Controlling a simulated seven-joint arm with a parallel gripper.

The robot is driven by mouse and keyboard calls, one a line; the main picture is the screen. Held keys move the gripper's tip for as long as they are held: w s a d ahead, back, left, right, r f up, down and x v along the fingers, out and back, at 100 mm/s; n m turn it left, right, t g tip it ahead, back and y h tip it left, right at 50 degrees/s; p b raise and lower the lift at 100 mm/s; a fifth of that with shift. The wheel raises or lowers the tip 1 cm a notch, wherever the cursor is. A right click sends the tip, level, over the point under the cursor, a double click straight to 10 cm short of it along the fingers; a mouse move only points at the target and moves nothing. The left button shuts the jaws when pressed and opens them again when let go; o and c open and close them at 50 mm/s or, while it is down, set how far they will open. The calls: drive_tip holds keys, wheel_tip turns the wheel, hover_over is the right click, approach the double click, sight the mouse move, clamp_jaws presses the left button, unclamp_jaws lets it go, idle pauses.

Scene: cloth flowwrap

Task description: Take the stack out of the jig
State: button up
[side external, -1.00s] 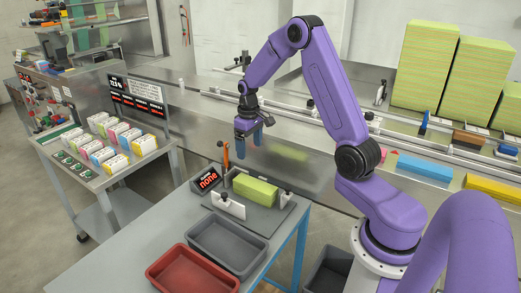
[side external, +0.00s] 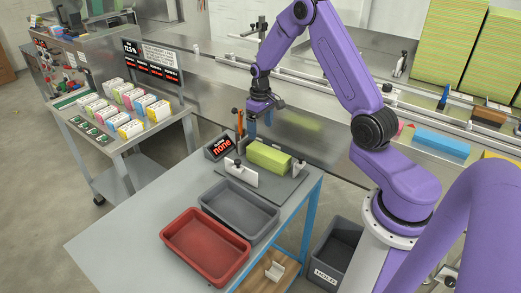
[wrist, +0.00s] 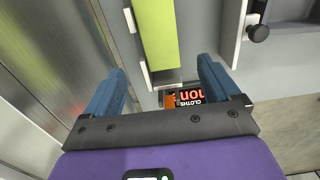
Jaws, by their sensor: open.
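The stack (side external: 268,156) is a lime-green block lying in the jig (side external: 241,174), between white upright plates on a grey base. In the wrist view the stack (wrist: 157,45) lies ahead of the blue fingers, within the span between them. My gripper (side external: 259,127) is open and empty, above the end of the stack near the display. In the wrist view its two fingers (wrist: 162,68) are wide apart, and neither is seen touching the stack. The stack's underside is hidden.
A grey tray (side external: 240,206) and a red tray (side external: 205,246) sit in front. A clamp knob (wrist: 258,33) stands beside the stack. A steel conveyor runs behind.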

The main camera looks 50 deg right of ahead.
sight(261, 148)
wheel_tip(261, 148, down, 12)
drive_tip(key=shift+r, duration=0.1)
idle(0.4)
drive_tip(key=c, duration=1)
drive_tip(key=shift+c, duration=0.2)
drive_tip(key=shift+s, duration=0.1)
